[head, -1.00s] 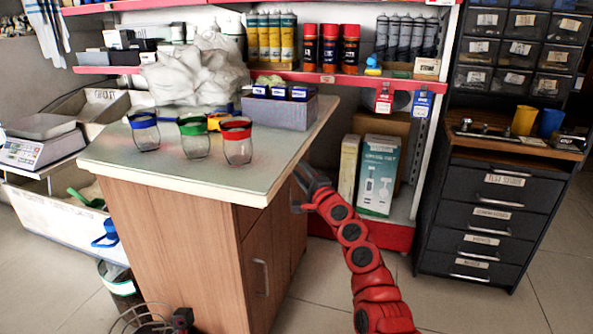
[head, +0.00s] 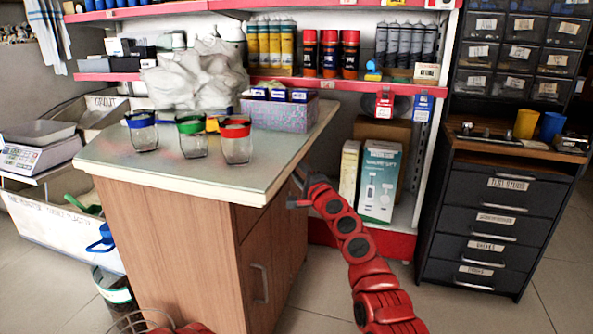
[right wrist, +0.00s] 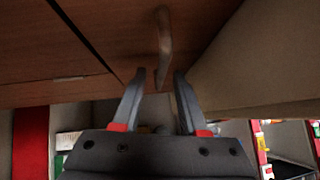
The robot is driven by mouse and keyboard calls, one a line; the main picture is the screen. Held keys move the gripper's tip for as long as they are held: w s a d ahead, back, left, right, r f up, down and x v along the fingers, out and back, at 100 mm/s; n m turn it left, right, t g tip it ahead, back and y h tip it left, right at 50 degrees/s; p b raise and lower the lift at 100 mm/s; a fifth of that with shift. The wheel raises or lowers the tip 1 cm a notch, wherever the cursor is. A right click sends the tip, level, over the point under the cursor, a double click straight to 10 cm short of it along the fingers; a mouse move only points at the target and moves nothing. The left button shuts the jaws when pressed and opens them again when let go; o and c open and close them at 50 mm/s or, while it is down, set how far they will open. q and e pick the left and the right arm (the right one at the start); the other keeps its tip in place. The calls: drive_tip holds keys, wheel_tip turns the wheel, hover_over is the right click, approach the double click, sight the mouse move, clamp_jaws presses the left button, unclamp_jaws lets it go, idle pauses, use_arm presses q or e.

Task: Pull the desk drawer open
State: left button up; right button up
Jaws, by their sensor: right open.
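The desk (head: 170,225) is a wooden cabinet with a pale top. Its drawer front (head: 250,217) is under the top on the right-hand face, above a door with a vertical handle (head: 260,284). My right gripper (head: 297,188) is beside that face, just below the top's edge, partly hidden by its own wrist. In the right wrist view it is open (right wrist: 160,76), its two fingers pointing at a metal bar handle (right wrist: 164,42) on the wooden front. The handle lines up with the gap between the fingertips; contact cannot be told. My left gripper is out of view.
Several jars, including a red-rimmed one (head: 236,140), stand on the desk top with a patterned box (head: 282,114) and crumpled white bags (head: 195,75). Boxes (head: 380,180) stand on the shelf behind my right arm. A dark drawer cabinet (head: 490,225) is at right, with clear floor between.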

drive_tip(key=shift+c, duration=0.2)
clamp_jaws()
idle(1.1)
